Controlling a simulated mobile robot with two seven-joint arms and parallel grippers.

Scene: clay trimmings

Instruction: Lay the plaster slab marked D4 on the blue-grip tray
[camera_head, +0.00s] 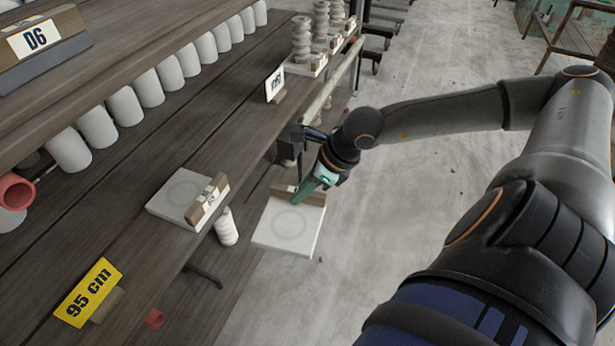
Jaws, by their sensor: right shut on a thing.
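My right gripper (310,187) is shut on a white square plaster slab (288,228) at its far edge, by a brown block. The slab has a faint round mark on top and is held out past the shelf's front edge, over the floor side. No D4 marking is readable on it. A second plaster slab (178,194) lies on the shelf to the left, with a brown block and small labels too small to read. I cannot make out a blue-grip tray. My left gripper is not in view.
The wooden shelf (145,235) runs from lower left to upper middle. A yellow "95 cm" sign (88,292), a white sign card (274,84) and stacked grey pieces (301,40) stand along it.

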